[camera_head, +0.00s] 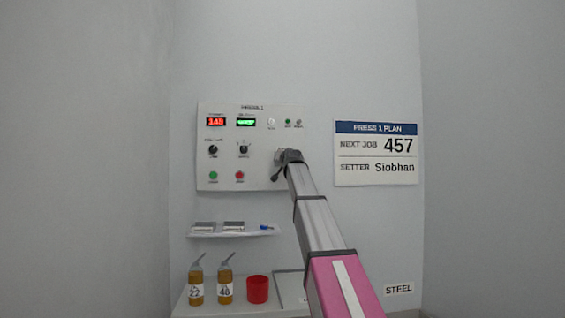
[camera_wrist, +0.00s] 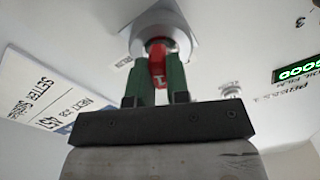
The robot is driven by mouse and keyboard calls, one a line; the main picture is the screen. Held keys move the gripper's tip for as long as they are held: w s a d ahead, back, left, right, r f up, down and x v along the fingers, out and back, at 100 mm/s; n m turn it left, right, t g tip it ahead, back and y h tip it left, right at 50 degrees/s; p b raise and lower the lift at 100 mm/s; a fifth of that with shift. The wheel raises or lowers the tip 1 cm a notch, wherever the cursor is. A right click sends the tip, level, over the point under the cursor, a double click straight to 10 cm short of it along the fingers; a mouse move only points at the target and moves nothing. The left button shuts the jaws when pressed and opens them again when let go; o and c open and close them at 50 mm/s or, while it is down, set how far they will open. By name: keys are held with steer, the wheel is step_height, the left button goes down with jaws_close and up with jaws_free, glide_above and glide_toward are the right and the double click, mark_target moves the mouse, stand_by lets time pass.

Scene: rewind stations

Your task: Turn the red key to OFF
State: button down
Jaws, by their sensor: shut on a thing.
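The red key (camera_wrist: 157,66) shows in the wrist view, upright in the picture, in the middle of a round silver key switch (camera_wrist: 188,22) on the panel. My gripper (camera_wrist: 155,76) is shut on the key, with a green finger on each side of it. In the head view my gripper (camera_head: 284,158) is at the right edge of the white control panel (camera_head: 222,130) and hides the key there. The switch's ON and OFF marks are not readable in either view, so I cannot tell which position the key is in.
The panel carries a red display (camera_head: 216,122), a green display (camera_head: 246,122), two black knobs, and a green and a red button. A plan sign (camera_head: 376,152) hangs to the right. Below are a shelf (camera_head: 232,233), two bottles and a red cup (camera_head: 257,289).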

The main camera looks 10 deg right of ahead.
steer(key=n, duration=0.5)
steer(key=shift+n, duration=0.3)
steer(key=c, duration=1)
jaws_free()
steer(key=shift+s, duration=0.1)
